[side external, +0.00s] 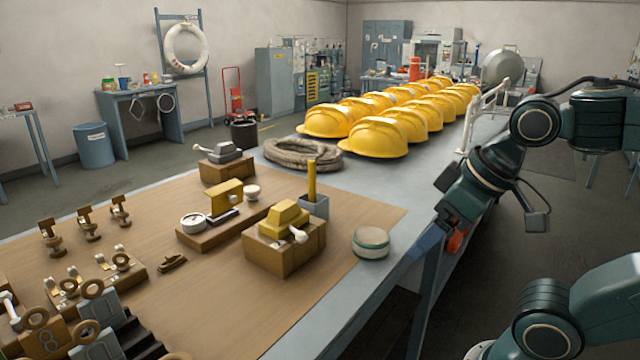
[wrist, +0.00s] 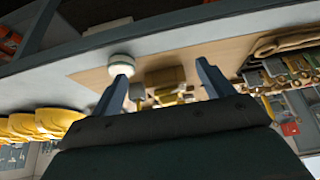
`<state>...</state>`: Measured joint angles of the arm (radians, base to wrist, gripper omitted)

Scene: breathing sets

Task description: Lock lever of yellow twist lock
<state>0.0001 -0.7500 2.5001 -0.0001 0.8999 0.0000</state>
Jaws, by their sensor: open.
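A yellow blocky fitting (side external: 284,217) with a short pale lever knob (side external: 298,235) sits on a wooden block near the table's right edge. It looks like the twist lock; I cannot tell whether its lever is locked. A second yellow fitting (side external: 225,196) stands on a longer wooden base beside a round dial. My gripper (side external: 428,238) is right of the blocks, by the table edge, touching neither fitting. In the wrist view my gripper (wrist: 162,70) has its fingers wide apart and empty, with a wooden block (wrist: 163,77) and small yellow parts beyond them.
A round green-and-white tin (side external: 371,243) stands between the block and my gripper. A grey holder (side external: 314,206) with an upright yellow rod is just behind the block. Coiled rope (side external: 303,155) and rows of yellow helmets (side external: 375,137) lie behind. The brown board's front right is bare.

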